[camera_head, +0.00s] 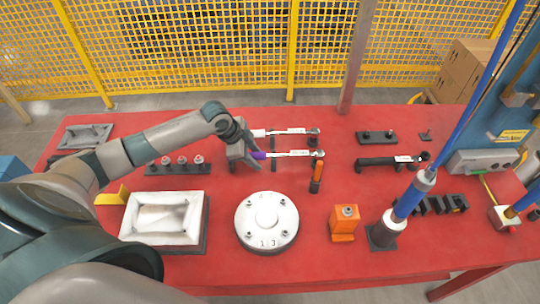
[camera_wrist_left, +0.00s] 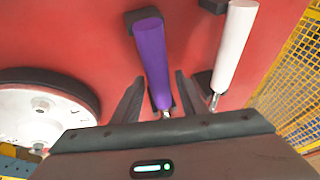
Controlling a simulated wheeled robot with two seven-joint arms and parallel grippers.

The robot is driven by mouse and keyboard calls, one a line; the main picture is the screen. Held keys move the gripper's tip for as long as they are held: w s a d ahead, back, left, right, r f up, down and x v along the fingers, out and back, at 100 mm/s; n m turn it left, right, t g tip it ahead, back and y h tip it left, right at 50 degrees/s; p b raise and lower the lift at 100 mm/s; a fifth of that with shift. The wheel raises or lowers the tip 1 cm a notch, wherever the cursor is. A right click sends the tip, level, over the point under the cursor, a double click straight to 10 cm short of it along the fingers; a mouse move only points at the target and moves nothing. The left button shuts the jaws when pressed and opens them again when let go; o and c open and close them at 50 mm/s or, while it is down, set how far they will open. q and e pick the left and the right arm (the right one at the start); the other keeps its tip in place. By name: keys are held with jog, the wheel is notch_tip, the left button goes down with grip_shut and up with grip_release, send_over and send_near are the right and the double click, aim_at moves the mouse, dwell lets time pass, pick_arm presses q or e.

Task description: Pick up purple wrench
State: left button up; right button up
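The purple wrench (camera_head: 290,154) lies across a dark holder on the red table, its purple handle end to the left and its metal head to the right. My left gripper (camera_head: 246,158) is at the handle end. In the left wrist view, the purple handle (camera_wrist_left: 152,55) runs between the two fingers of the left gripper (camera_wrist_left: 160,88). The fingers stand apart, with a gap on both sides of the handle, so the gripper is open. Whether the fingertips reach down beside the handle is hard to tell. My right gripper is not in view.
A white-handled wrench (camera_head: 290,132) lies parallel just behind the purple one; its handle (camera_wrist_left: 233,45) is close to one finger. An orange-handled tool (camera_head: 317,177) stands right of the wrench. A round white flange (camera_head: 267,220) and a white rectangular part (camera_head: 165,215) are nearer the front.

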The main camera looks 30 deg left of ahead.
pick_arm(q)
grip_shut()
jog(key=shift+r, duration=0.15)
jog(key=shift+w+r+b, duration=0.1)
jog(key=shift+r+b, duration=0.2)
jog(key=shift+r, duration=0.15)
jog(key=r, duration=0.1)
jog(key=r+b, duration=0.1)
jog(key=r, duration=0.1)
jog(key=shift+d+r, duration=0.1)
jog(key=shift+d, duration=0.25)
jog(key=w+d+r+b, duration=0.2)
jog(key=d+r, duration=0.4)
jog(key=d, duration=0.4)
jog(key=shift+d+r+b, duration=0.4)
jog(key=shift+b, duration=0.25)
